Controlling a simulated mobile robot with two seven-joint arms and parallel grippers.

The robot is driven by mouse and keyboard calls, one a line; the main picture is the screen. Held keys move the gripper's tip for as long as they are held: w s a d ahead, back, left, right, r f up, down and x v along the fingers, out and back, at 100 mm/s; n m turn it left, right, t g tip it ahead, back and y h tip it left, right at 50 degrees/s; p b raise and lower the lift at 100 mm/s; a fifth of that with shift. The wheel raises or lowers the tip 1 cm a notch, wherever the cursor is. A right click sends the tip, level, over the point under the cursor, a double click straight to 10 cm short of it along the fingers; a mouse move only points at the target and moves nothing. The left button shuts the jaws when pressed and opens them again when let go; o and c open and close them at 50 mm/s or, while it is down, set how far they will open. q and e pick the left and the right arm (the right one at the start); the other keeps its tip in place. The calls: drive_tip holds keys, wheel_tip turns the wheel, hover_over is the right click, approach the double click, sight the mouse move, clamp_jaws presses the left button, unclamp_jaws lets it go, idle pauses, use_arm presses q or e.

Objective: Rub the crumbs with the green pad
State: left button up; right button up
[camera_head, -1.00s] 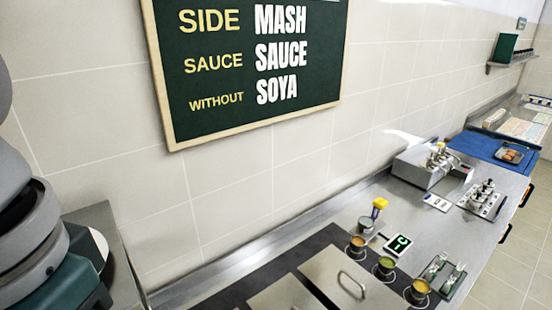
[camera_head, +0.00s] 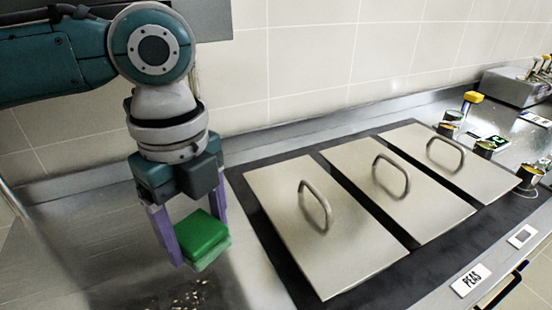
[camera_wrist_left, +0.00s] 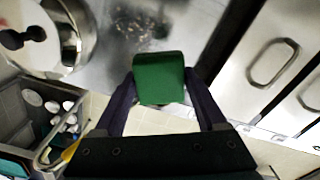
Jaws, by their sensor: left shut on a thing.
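My left gripper (camera_head: 192,244) hangs from above over the steel counter at the left in the head view. Its purple fingers are shut on the green pad (camera_head: 205,236), a thick block with a paler green underside. The pad also shows between the fingers in the wrist view (camera_wrist_left: 159,78). The crumbs (camera_head: 190,296) are pale specks on the steel at the bottom edge of the head view, below the pad. In the wrist view the crumbs (camera_wrist_left: 140,25) lie beyond the pad, on a darker patch. The pad appears held above the counter. My right gripper is not in view.
Several steel lids with upright loop handles, the nearest one (camera_head: 318,225) right of the gripper, sit in a dark surround. A PEAS label (camera_head: 470,280) lies at the front. The wrist view shows a round metal vessel (camera_wrist_left: 68,38) and a grey bin (camera_wrist_left: 30,115) at left.

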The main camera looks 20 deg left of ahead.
use_arm(q)
wheel_tip(320, 180, down, 8)
drive_tip(key=w+a+m+b, duration=0.1)
drive_tip(key=w+m+b, duration=0.1)
drive_tip(key=m+b, duration=0.25)
drive_tip(key=b, duration=0.7)
hover_over(196, 302)
drive_tip(key=w+d, duration=0.3)
drive_tip(key=f, duration=0.6)
drive_tip(key=shift+a, duration=0.2)
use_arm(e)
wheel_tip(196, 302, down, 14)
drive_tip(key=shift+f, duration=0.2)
use_arm(q)
drive_tip(key=shift+f+b, duration=0.6)
drive_tip(key=shift+f, duration=0.45)
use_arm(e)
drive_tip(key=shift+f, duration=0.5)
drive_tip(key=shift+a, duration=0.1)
use_arm(q)
drive_tip(key=shift+s+a+r+p, duration=0.15)
drive_tip(key=shift+p, duration=0.2)
drive_tip(key=shift+s+a+p, duration=0.8)
drive_tip(key=shift+s+p, duration=0.15)
drive_tip(key=shift+p, duration=0.2)
drive_tip(key=shift+s+a, duration=0.3)
drive_tip(key=shift+s, duration=0.05)
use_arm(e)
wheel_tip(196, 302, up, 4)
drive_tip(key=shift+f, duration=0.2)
